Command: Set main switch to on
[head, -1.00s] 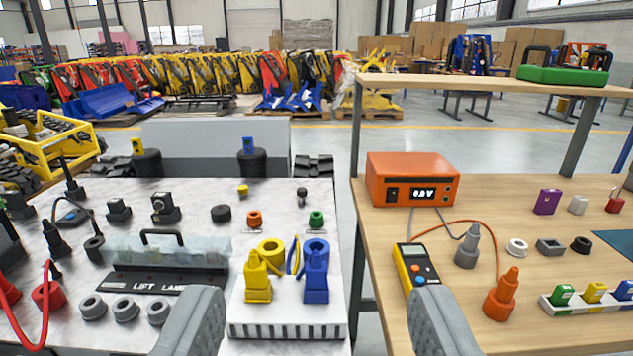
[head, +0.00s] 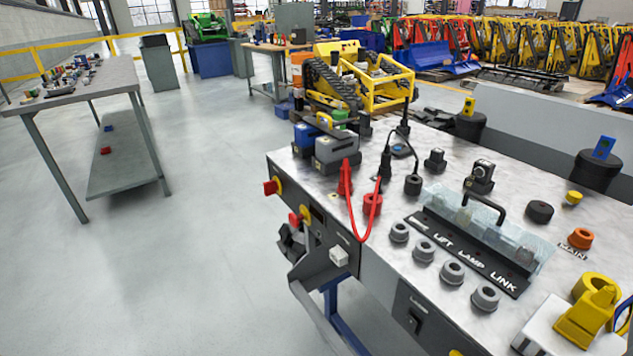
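An orange ring-shaped part (head: 580,238) sits on the white marbled bench top at the right, with the label MAIN in front of it. On the bench's dark front face are a red-and-yellow knob (head: 272,187) and a second red-and-yellow knob (head: 299,216). A black rocker-like switch (head: 415,312) with a small, unclear label is on the front face near the bottom. I cannot tell which of these is the main switch, or its setting. My gripper is not visible in the current view.
A grey table (head: 85,80) stands at the left. The floor between is open.

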